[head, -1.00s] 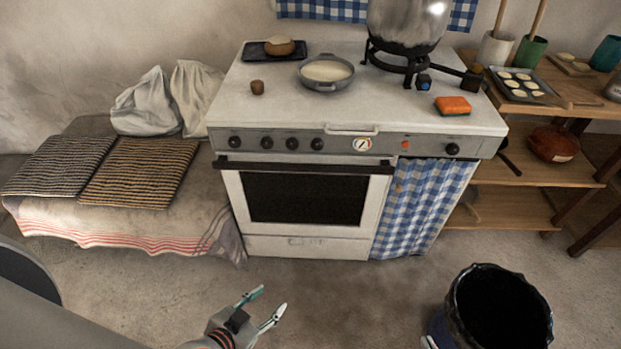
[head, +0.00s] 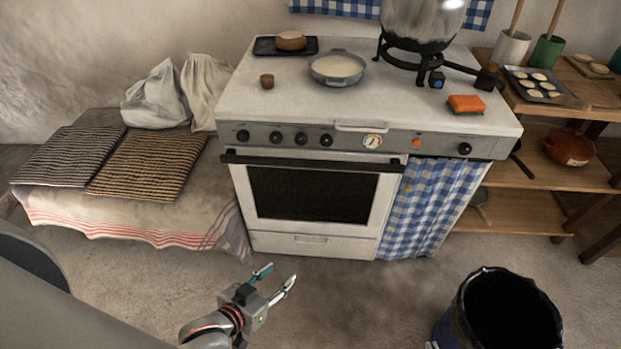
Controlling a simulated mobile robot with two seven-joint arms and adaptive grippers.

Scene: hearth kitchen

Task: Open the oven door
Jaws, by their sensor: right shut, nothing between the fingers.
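The oven door (head: 237,205) is shut on the front of the white stove, with a dark window (head: 310,194). Its black bar handle (head: 312,163) runs across the top edge of the door. My left gripper (head: 277,277) comes in from the lower left and is open and empty. It shows below the oven in the picture, apart from the door and handle, with its fingers pointing up and right. My right gripper is not in view.
A dark bucket (head: 470,318) stands on the floor at lower right. A low bench with a cloth (head: 150,222) is left of the stove. A blue checked curtain (head: 430,208) hangs right of the door. The floor before the oven is clear.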

